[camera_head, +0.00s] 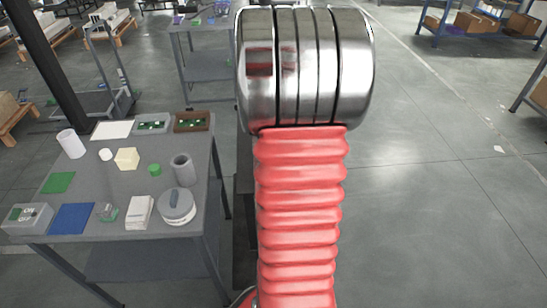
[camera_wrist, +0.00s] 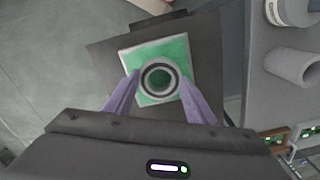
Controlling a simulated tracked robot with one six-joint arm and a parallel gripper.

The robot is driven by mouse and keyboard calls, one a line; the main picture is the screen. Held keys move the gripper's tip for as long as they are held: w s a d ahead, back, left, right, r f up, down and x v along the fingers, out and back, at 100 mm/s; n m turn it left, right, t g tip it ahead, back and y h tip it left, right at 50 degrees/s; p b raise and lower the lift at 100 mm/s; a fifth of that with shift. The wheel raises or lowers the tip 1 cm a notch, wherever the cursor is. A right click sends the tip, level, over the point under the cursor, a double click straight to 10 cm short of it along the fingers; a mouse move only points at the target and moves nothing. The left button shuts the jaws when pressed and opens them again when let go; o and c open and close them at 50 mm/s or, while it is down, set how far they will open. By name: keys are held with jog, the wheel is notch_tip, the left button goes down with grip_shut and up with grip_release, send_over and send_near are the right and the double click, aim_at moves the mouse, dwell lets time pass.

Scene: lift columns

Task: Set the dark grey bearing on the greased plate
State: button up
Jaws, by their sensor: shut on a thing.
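In the wrist view the dark grey bearing (camera_wrist: 160,78), a ring with an open middle, is between the two purple fingers of my gripper (camera_wrist: 158,80). The gripper is shut on it. Behind the ring is the greased plate (camera_wrist: 172,50), a pale square with a green face, turned slightly on a dark stand (camera_wrist: 104,52). The ring lies over the middle of the green face. I cannot tell whether it touches the plate or hangs just above it. In the head view my own arm hides the gripper, the bearing and the plate.
A grey table (camera_head: 100,205) stands at the left in the head view, with a grey tube (camera_head: 184,169), a round container (camera_head: 177,206), a blue square (camera_head: 72,218) and other small parts. The tube also shows right of the stand in the wrist view (camera_wrist: 291,67). Open floor lies at right.

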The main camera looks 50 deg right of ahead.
jog(key=shift+f, duration=0.5)
dwell(0.8)
jog(key=o, duration=1.4)
jog(key=shift+c, duration=0.2)
jog(key=shift+o, duration=0.5)
jog(key=o, duration=0.4)
jog(key=shift+r, duration=1.1)
notch_tip(320, 180, up, 5)
jog(key=shift+f, duration=0.1)
